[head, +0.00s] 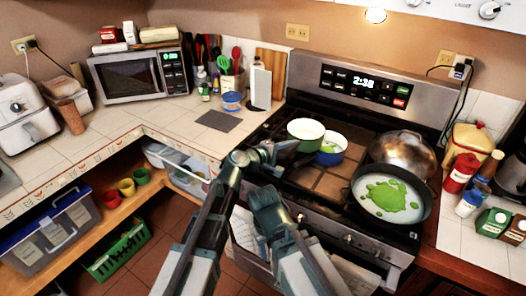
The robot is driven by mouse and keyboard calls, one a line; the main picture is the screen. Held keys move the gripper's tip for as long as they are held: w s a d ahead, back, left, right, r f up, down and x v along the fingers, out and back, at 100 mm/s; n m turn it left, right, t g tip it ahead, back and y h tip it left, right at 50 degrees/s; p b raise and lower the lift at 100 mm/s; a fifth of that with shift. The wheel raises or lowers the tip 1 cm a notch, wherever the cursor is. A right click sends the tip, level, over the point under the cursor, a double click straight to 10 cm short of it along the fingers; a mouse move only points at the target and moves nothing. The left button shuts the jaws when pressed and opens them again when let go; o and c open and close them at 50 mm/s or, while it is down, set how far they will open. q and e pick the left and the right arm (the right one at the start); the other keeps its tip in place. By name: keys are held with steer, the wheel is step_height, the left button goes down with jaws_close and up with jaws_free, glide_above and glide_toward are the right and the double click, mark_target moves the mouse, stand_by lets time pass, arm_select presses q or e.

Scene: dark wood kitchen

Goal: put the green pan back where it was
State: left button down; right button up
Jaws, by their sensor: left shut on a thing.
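The green pan (305,132), pale inside with a green outer wall, is at the left part of the stove top, overlapping the left edge of a blue pot (331,150) in the head view. Its dark handle points left and down toward my left gripper (277,153). The left gripper is shut on the pan at its handle end. I cannot tell whether the pan's underside touches the stove. My right arm shows at the bottom middle, but I cannot make out its gripper.
A black frying pan (361,208) with green contents sits at front right of the stove, before a domed metal lid (402,151). The left counter has a dark mat (217,121), a blue-lidded tub (232,101) and a paper-towel stand (260,88).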

arm_select(q)
steer(key=w+a+n+t+y, duration=0.4)
steer(key=w+a, duration=0.1)
steer(key=a, duration=0.5)
steer(key=f+b, duration=0.9)
steer(key=b, duration=0.1)
steer(key=shift+w+d+f, duration=0.2)
steer(key=shift+d+f, duration=0.05)
steer(key=shift+f+b, duration=0.45)
steer(key=c, duration=0.8)
jaws_free()
steer(key=shift+r, duration=0.1)
